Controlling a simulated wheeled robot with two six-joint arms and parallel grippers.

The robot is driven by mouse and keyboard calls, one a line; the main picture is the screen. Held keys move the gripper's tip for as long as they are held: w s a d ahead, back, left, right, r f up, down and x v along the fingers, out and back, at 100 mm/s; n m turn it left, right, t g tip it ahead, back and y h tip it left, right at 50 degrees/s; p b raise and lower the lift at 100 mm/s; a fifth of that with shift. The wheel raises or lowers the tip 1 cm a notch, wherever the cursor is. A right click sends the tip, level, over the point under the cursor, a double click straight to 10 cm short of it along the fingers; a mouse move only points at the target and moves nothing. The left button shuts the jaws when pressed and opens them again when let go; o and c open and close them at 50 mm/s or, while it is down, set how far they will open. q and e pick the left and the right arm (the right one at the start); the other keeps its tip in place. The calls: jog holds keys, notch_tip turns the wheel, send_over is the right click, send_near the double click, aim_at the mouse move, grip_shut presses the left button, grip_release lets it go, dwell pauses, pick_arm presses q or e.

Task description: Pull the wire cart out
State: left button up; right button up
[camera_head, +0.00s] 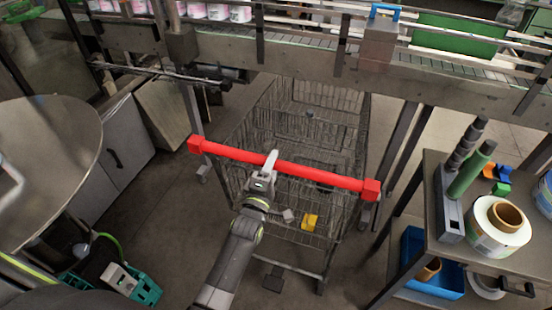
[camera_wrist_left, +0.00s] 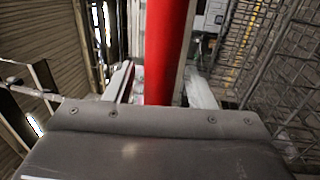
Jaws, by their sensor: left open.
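The wire cart (camera_head: 336,133) stands partly under the conveyor in the head view, with a red handle bar (camera_head: 318,177) across its near side. Its mesh also shows at the right of the left wrist view (camera_wrist_left: 282,75). My left gripper (camera_head: 270,163) is at the red bar, left of its middle. In the left wrist view the red bar (camera_wrist_left: 167,50) passes between the two open fingers (camera_wrist_left: 160,88). I cannot tell whether either finger touches it. A small yellow item (camera_head: 310,221) shows at the cart's near end. My right gripper is not in view.
A conveyor (camera_head: 300,50) runs above the cart's far part. A table with label rolls (camera_head: 497,225) stands close on the right. A round table (camera_head: 50,150) and a green crate (camera_head: 148,290) are at the left. Floor shows in front of the cart.

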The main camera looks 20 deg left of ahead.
pick_arm(q)
jog(key=shift+w+r, duration=0.15)
jog(key=shift+w, duration=0.55)
jog(key=shift+w+r, duration=0.15)
jog(key=shift+w, duration=0.55)
grip_shut()
